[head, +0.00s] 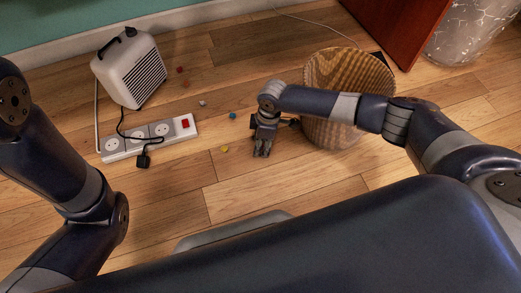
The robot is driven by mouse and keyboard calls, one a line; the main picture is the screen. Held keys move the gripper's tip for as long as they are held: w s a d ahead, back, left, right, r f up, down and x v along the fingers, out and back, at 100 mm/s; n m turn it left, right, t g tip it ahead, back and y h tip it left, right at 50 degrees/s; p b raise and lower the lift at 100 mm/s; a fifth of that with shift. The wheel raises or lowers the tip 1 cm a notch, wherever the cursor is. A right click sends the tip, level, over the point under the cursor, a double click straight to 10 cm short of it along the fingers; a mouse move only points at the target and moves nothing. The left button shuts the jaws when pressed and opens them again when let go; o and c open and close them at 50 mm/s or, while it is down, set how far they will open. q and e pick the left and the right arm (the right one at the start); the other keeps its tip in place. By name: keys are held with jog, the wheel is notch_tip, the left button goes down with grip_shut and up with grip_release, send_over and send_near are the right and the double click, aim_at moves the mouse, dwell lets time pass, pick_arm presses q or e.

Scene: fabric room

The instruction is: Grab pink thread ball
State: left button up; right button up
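No ball is clearly pink in the head view. Two small reddish pieces, one at the back (180,69) and one just below it (186,83), lie on the floor beside the heater; they are too small to tell whether either is the pink thread ball. My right gripper (262,152) points down over the floor, in front of the basket and to the right of the small balls. Its fingers look close together, but whether they are open or shut is unclear. I see nothing held in it. My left arm is at the left edge, and its gripper is out of view.
Blue (232,115), yellow (224,149) and whitish (203,103) balls lie on the wooden floor. A white heater (128,68) and a power strip (150,138) with a loose plug stand left. A woven basket (348,75) stands behind my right forearm.

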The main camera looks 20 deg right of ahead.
jog(key=shift+c, duration=0.2)
jog(key=c, duration=0.7)
